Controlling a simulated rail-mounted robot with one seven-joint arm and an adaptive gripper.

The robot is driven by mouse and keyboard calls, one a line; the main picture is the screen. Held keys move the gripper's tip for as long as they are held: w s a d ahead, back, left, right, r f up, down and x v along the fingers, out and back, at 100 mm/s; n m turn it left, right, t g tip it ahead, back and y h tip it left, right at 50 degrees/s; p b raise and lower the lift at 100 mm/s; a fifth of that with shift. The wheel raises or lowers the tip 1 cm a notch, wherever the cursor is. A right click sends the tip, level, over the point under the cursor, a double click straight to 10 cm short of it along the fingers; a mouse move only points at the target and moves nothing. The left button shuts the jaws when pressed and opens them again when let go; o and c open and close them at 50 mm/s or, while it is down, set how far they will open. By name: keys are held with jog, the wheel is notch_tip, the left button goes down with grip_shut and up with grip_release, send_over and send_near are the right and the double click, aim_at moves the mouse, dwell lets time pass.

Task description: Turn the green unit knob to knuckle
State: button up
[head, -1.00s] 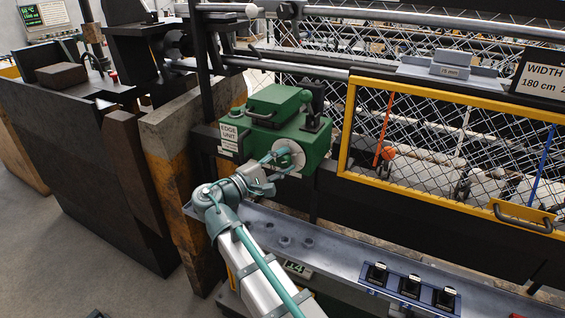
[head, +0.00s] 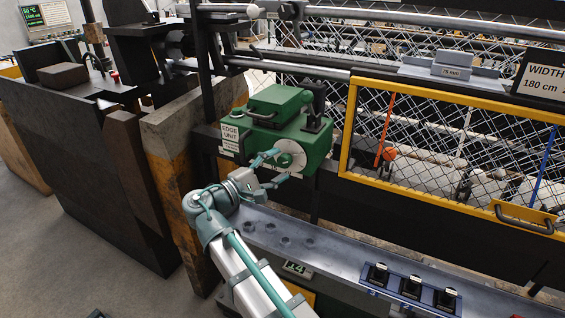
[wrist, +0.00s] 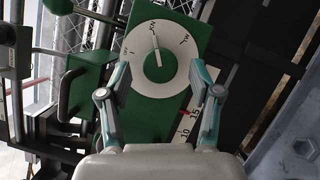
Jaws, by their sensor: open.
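The green edge unit (head: 262,138) is mounted left of the yellow-framed mesh guard. Its front carries a white round dial, and a green knob (head: 284,160) sits at the dial's centre.
The yellow-framed mesh guard (head: 345,125) is right of the unit. A grey ledge (head: 330,248) with several bolt heads and black switches (head: 411,286) runs below. Dark panels and a worn post (head: 178,135) stand left. A scale strip (wrist: 187,122) lies beside the dial.

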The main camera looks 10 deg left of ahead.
jog(key=v, duration=0.9)
jog(key=shift+s+a+f, duration=0.1)
jog(key=shift+a, duration=0.05)
